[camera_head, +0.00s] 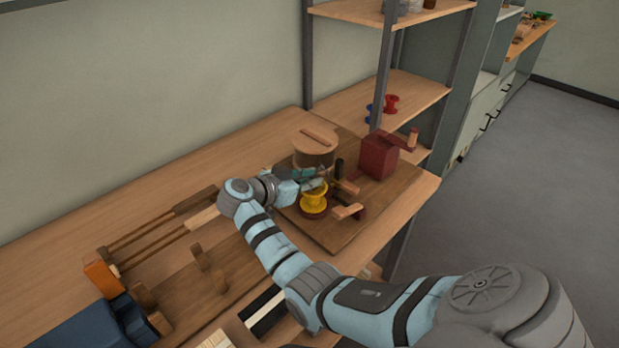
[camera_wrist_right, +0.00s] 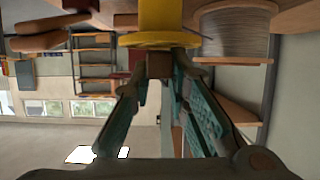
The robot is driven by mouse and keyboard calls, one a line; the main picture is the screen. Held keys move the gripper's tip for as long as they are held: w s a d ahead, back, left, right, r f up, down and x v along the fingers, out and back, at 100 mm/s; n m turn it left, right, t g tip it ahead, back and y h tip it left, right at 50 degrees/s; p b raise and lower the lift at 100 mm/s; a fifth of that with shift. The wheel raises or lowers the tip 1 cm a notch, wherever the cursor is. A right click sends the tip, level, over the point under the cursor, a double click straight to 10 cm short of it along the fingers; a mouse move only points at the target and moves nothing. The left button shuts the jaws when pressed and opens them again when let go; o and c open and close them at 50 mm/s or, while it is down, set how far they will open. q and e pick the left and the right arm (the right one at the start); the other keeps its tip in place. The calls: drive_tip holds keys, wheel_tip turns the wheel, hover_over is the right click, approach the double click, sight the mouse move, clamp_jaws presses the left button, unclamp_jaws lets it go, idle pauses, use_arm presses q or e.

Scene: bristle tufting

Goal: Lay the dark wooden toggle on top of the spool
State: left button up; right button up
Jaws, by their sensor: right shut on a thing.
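The yellow spool (camera_head: 313,200) stands on a round dark base on the wooden board, and its flange (camera_wrist_right: 160,40) shows in the upside-down right wrist view. My right gripper (camera_head: 313,181) is at the top of the spool. In the wrist view its fingers are shut on the small brown end of the dark wooden toggle (camera_wrist_right: 159,66). The toggle is right at the spool's upper flange; I cannot tell whether it touches. In the head view the fingers mostly hide the toggle. My left gripper is not in view.
A wire drum with a wooden lid (camera_head: 315,150) stands just behind the gripper. A dark red crank box (camera_head: 378,158) is to the right. Wooden pegs (camera_head: 348,211) stick out near the spool. The shelf (camera_head: 408,100) rises behind. The board's front right is clear.

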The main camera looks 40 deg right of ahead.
drive_tip(key=shift+f, duration=0.1)
idle(0.3)
drive_tip(key=o, duration=0.8)
drive_tip(key=shift+s, duration=0.1)
drive_tip(key=shift+o, duration=0.2)
